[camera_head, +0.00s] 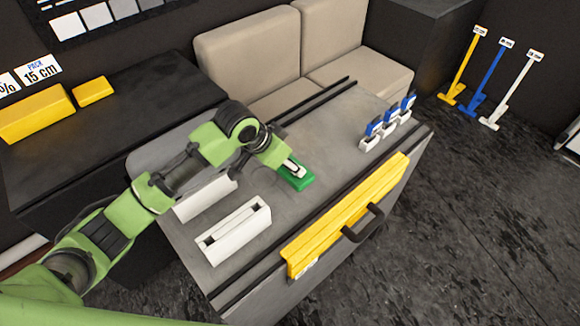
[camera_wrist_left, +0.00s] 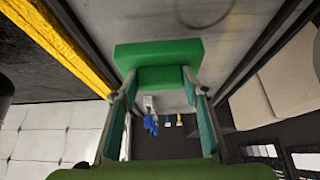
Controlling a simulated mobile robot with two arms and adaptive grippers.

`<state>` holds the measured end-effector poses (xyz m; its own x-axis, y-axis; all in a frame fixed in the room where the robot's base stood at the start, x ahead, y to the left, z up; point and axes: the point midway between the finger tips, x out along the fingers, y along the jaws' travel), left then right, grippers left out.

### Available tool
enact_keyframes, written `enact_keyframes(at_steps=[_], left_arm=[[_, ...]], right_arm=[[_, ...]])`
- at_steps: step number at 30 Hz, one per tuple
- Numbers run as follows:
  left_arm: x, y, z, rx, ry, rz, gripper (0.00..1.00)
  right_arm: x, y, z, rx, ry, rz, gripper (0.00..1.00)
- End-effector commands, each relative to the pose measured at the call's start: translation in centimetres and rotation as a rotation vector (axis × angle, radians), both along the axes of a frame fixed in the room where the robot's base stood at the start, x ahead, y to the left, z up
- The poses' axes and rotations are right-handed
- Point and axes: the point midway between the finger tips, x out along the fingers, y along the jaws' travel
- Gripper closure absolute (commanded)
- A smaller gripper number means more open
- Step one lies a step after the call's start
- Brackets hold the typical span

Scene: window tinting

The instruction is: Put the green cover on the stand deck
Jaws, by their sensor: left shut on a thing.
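The green cover (camera_head: 300,184) is a flat green block in the head view, over the middle of the grey stand deck (camera_head: 320,130). My left gripper (camera_head: 294,168) is shut on it from above. In the left wrist view the green cover (camera_wrist_left: 158,54) spans both fingertips of the left gripper (camera_wrist_left: 160,78), with the deck (camera_wrist_left: 215,18) behind it. The cover is at or just above the deck; I cannot tell whether it touches. My right gripper is not in view.
White slotted holders (camera_head: 235,232) stand on the deck's near left. Blue-and-white clips (camera_head: 387,124) stand at the right end. Dark rails border the deck. The deck right of the cover is clear.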

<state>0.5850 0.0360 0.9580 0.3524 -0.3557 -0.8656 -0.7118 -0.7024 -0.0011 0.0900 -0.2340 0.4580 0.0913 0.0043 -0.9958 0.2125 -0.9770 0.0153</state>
Motion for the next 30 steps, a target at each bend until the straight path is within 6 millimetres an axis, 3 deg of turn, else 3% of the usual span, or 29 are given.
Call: enact_keyframes(at_steps=[12, 23, 24, 25, 30], left_arm=[[0.7, -0.2, -3.8, 0.001, 0.0, 0.001, 0.81], [0.7, -0.1, -4.3, 0.001, 0.001, 0.0, 0.81], [0.7, -0.1, -4.3, 0.001, -0.001, 0.0, 0.49], [0.7, -0.1, -4.3, 0.002, 0.0, 0.0, 0.42], [0.7, -0.1, -4.3, 0.001, 0.0, 0.001, 0.42]], right_arm=[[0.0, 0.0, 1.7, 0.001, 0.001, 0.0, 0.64], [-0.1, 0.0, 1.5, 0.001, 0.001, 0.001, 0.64], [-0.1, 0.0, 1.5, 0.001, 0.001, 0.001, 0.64], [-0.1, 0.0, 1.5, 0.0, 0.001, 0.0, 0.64], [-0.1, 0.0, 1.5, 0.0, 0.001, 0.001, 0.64]])
